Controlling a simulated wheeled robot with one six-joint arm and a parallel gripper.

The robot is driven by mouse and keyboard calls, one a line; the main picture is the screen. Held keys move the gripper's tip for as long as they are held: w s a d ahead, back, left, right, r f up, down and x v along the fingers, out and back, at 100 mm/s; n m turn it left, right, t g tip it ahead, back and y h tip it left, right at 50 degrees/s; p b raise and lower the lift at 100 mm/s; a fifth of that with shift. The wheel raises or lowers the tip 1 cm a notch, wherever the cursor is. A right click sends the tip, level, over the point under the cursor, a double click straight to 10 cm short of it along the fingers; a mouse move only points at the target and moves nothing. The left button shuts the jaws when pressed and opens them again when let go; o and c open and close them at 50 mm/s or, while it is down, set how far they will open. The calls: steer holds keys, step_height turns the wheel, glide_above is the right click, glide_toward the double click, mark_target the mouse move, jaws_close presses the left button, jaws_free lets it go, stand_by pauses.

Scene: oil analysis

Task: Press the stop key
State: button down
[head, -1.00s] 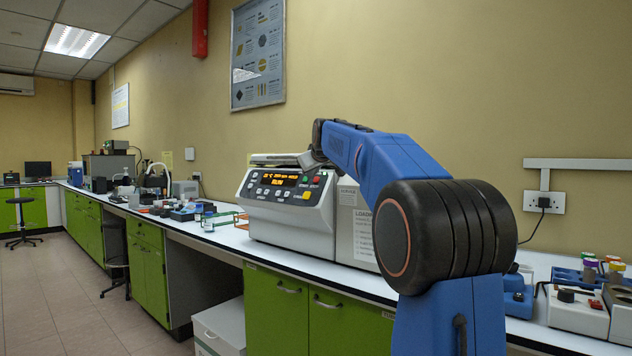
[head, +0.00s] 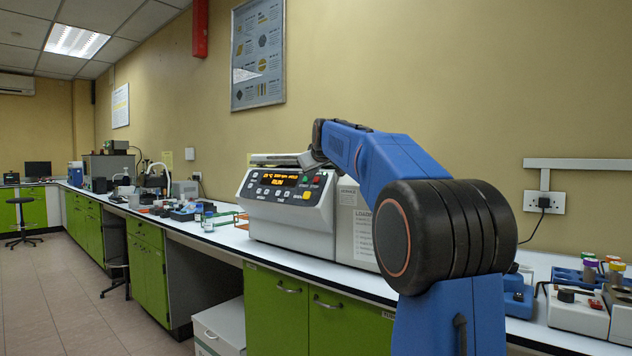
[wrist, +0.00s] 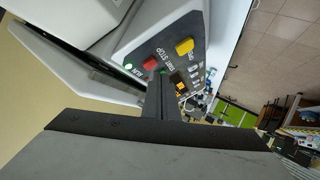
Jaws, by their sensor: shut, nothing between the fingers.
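The red stop key (wrist: 149,63) is on the sloped front panel of a white bench machine (head: 290,222). In the wrist view it lies beside the printed word STOP, just beyond the fingertips. A green key (wrist: 163,71) is next to it, partly hidden by the fingers. My gripper (wrist: 164,82) is shut and empty, pointing at the panel close to these two keys. Whether it touches a key cannot be told.
The orange display (head: 280,181) is lit and reads RUN. Trays and instruments stand along the bench.

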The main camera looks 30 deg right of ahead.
steer(key=shift+d, duration=0.1)
steer(key=shift+w+d+f, duration=0.15)
steer(key=shift+d+f, duration=0.1)
steer(key=shift+w+d+f, duration=0.1)
steer(key=shift+d+f, duration=0.1)
steer(key=shift+d, duration=0.1)
stand_by(1.0)
steer(key=shift+a+r, duration=0.1)
steer(key=shift+a, duration=0.05)
steer(key=shift+s+a+r, duration=0.25)
steer(key=shift+a+r, duration=0.1)
steer(key=shift+a, duration=0.15)
stand_by(0.5)
steer(key=a+r, duration=0.1)
steer(key=s+a, duration=0.1)
steer(key=a+r, duration=0.1)
steer(key=a, duration=0.1)
steer(key=shift+s+r, duration=0.2)
steer(key=shift+r, duration=0.15)
stand_by(0.7)
